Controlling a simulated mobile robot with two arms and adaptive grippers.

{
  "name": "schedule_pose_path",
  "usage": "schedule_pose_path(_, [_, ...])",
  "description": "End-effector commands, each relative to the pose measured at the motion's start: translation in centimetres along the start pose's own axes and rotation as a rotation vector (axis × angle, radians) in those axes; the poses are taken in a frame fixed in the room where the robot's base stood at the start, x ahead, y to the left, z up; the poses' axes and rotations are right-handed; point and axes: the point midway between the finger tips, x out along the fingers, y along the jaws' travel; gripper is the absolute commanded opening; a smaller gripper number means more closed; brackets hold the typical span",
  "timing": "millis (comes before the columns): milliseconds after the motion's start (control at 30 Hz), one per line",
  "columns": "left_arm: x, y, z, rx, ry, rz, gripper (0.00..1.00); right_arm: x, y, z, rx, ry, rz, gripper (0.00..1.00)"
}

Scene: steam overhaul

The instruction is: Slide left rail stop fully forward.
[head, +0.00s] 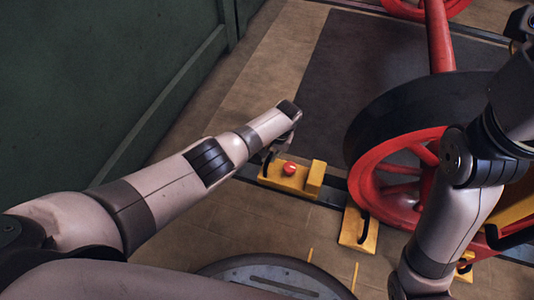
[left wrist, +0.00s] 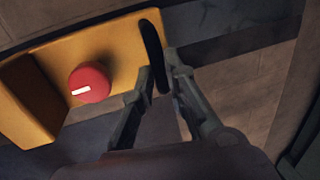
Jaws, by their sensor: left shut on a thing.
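The left rail stop is a yellow block (head: 311,178) with a red button (head: 289,168) on top and a raised slab at its right end. It sits on the dark rail, left of the red wheel. Its black handle (left wrist: 152,48) stands at the block's end nearest my left gripper. My left gripper (left wrist: 158,78) is shut on this handle, one finger on each side. In the head view my left gripper (head: 272,150) is partly hidden by its own wrist. My right arm shows at the right edge, but its gripper cannot be made out.
A large red wheel (head: 364,175) with a black rim stands on the rail just right of the stop. A yellow block with a black handle (head: 357,232) lies on the floor in front of the rail. A green wall (head: 90,80) rises at the left. Floor left of the stop is clear.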

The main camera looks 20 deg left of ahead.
Motion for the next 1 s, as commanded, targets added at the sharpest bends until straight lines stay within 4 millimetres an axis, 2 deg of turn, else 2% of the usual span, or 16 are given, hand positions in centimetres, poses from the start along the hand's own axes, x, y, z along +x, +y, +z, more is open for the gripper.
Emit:
schedule_pose_path(33, [-0.1,0.7,0.1,0.002,-0.001,0.014,0.0,0.0,0.0,0.0,0.0,0.001,0.0,0.57])
schedule_pose_path(167, [-0.1,0.8,0.1,0.002,-0.001,0.016,0.0,0.1,0.0,-0.1,0.0,0.004,-0.001,0.57])
schedule_pose_path(200, [-0.1,0.9,0.1,0.002,-0.001,0.017,0.14,0.1,0.0,-0.1,0.0,0.005,-0.001,0.57])
schedule_pose_path(500, [-0.1,0.7,0.1,0.002,0.0,0.014,0.33,0.2,0.0,-0.2,-0.001,0.01,-0.002,0.57])
schedule_pose_path(833, [-0.2,0.4,0.0,0.001,0.001,0.009,0.33,0.2,0.1,-0.1,0.0,0.009,0.006,0.57])
schedule_pose_path(1000, [-1.2,0.4,-0.1,0.001,0.002,0.01,0.33,0.1,0.1,-0.1,0.0,0.008,0.003,0.57])
